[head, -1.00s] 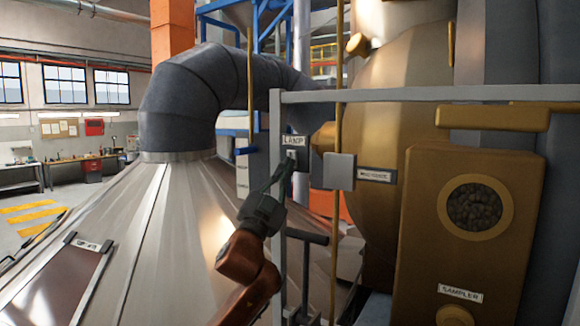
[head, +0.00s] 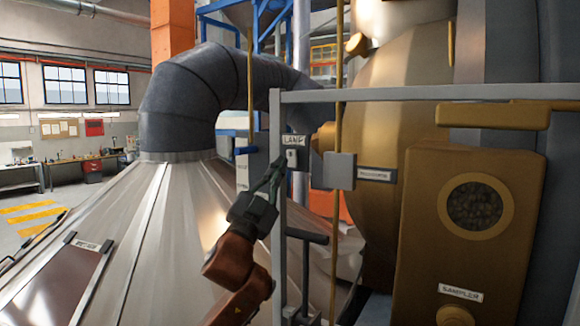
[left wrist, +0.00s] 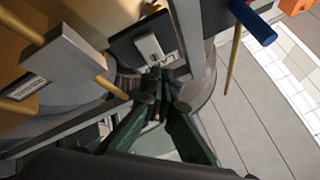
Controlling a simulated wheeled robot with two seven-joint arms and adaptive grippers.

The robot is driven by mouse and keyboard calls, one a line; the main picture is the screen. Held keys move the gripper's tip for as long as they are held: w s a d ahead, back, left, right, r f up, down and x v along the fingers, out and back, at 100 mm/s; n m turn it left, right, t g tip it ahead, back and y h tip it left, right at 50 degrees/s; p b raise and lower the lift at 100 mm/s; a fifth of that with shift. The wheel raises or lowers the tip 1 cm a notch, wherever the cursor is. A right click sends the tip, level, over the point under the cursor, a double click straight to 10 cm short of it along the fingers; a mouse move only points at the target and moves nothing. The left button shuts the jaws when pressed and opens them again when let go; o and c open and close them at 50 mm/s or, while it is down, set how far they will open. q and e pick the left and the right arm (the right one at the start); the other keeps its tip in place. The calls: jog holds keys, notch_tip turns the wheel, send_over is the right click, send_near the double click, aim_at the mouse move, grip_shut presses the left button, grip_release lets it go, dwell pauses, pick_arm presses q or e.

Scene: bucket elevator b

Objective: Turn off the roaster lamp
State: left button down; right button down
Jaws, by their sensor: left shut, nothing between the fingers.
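The lamp switch is a white rocker (head: 291,154) on a dark plate under a label reading LAMP (head: 293,141), fixed by the grey metal frame. In the left wrist view, the white rocker (left wrist: 149,47) shows on its dark plate at the top. My left gripper (head: 277,165) is shut and empty, its tips just below and left of the switch, with a small gap seen. Its dark green fingers meet below the rocker in the left wrist view (left wrist: 163,80). My right gripper is not in view.
A grey frame bar (head: 276,215) stands beside my left gripper, with a grey box (head: 339,171) to the right. The brass sampler panel (head: 415,235) has a round bean window (head: 479,207). A metal cone (head: 150,240) fills the lower left.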

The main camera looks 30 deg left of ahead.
pick_arm(q)
jog(key=shift+s+a+r, duration=0.1)
jog(key=shift+s+r, duration=0.05)
jog(key=shift+s, duration=0.7)
jog(key=shift+s+r, duration=0.1)
jog(key=shift+s, duration=0.75)
jog(key=shift+a, duration=0.1)
